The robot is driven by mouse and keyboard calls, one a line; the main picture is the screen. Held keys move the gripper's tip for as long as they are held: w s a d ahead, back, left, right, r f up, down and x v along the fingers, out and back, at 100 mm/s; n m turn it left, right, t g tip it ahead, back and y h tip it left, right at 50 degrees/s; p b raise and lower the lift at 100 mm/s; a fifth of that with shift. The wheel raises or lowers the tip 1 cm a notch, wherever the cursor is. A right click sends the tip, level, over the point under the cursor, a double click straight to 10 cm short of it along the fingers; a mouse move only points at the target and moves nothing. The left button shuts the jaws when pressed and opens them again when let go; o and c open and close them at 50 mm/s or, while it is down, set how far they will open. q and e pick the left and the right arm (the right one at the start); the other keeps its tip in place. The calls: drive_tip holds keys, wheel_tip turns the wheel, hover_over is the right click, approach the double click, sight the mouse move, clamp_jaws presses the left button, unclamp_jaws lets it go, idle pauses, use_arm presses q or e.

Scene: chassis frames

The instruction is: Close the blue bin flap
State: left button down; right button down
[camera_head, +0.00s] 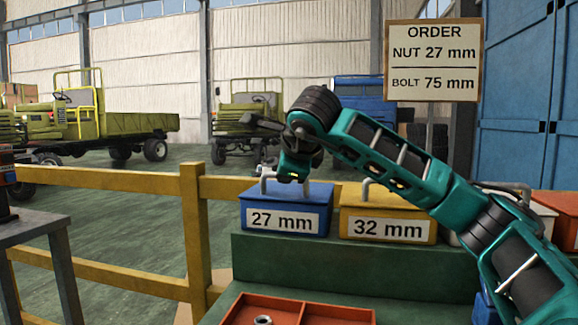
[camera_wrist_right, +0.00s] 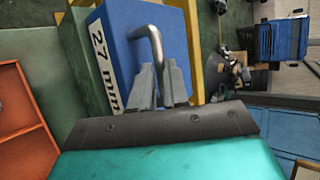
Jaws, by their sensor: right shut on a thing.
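The blue bin (camera_head: 287,212), labelled 27 mm, stands on a green bench behind the tray. Its blue flap (camera_head: 305,193) appears to lie down over the top, with no open gap visible. A grey bent-bar handle (camera_head: 263,186) rises from the flap. My right gripper (camera_head: 270,170) is at this handle, above the bin. In the right wrist view the bin (camera_wrist_right: 120,60) shows beside the fingers, and the gripper (camera_wrist_right: 160,84) is shut on the handle (camera_wrist_right: 150,38). My left gripper is not in view.
A yellow bin (camera_head: 388,230) labelled 32 mm stands close to the right. The green bench (camera_head: 330,265) carries the bins. An orange tray (camera_head: 335,315) with a nut is in front. A yellow railing (camera_head: 194,235) stands left. An order sign (camera_head: 432,60) reads nut 27 mm, bolt 75 mm.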

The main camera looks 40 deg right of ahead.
sight(280, 195)
use_arm(q)
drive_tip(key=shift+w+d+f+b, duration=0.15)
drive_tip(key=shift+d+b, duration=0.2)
drive_tip(key=shift+b, duration=0.2)
use_arm(e)
drive_tip(key=f, duration=0.3)
drive_tip(key=shift+s+a, duration=0.15)
drive_tip(key=shift+a, duration=0.25)
drive_tip(key=c, duration=1.6)
unclamp_jaws()
drive_tip(key=shift+o, duration=0.9)
drive_tip(key=shift+s+r, duration=0.1)
drive_tip(key=shift+s, duration=0.05)
drive_tip(key=o, duration=0.3)
use_arm(q)
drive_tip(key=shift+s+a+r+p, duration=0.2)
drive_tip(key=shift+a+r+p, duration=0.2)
drive_tip(key=shift+p, duration=0.8)
use_arm(e)
drive_tip(key=v, duration=1.3)
drive_tip(key=shift+r, duration=0.45)
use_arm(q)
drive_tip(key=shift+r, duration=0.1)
use_arm(e)
drive_tip(key=shift+s, duration=0.1)
